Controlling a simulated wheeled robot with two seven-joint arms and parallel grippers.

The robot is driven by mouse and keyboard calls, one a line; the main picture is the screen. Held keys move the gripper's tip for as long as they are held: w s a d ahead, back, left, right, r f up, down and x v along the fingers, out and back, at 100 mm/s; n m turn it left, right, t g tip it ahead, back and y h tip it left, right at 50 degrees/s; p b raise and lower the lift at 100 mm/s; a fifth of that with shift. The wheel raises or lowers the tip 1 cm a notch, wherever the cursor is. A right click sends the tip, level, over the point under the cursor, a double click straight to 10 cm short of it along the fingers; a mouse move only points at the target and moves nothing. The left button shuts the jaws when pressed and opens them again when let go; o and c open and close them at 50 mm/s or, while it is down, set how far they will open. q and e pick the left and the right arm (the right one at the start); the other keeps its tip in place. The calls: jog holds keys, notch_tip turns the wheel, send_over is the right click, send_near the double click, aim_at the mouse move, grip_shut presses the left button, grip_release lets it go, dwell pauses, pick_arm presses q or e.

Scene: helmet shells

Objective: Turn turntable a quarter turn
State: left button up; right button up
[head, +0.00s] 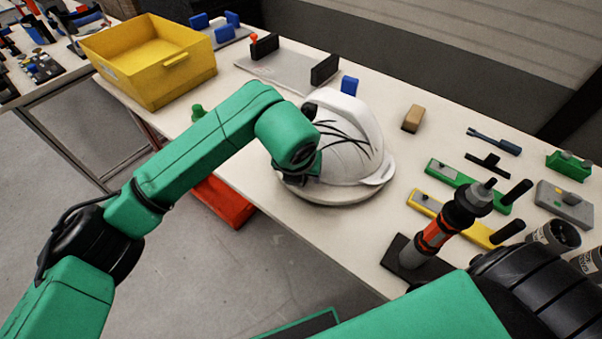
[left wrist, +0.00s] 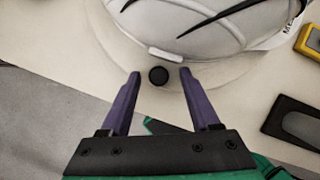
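A round pale turntable (head: 322,197) lies on the table near its front edge. A white helmet shell (head: 354,150) with black lines sits on it. In the left wrist view the turntable (left wrist: 225,92) shows under the helmet shell (left wrist: 190,30), with a black knob (left wrist: 158,76) near its rim. My left gripper (left wrist: 160,82) is open, its two purple fingers on either side of the knob. I cannot tell whether they touch it. In the head view my left arm hides the gripper's fingers. My right gripper's fingers are not visible; only part of my right arm shows.
A yellow bin (head: 135,78) stands at the back left. A black-and-orange tool (head: 437,232) stands upright right of the turntable. Green (head: 450,180) and yellow (head: 465,222) tools and a tan block (head: 413,118) lie to the right. A red bin (head: 222,200) is below the table edge.

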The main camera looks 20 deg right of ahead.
pick_arm(q)
jog(key=b+v, duration=0.2)
jog(key=v, duration=1.2)
jog(key=shift+r, duration=0.25)
jog(key=shift+s, duration=0.15)
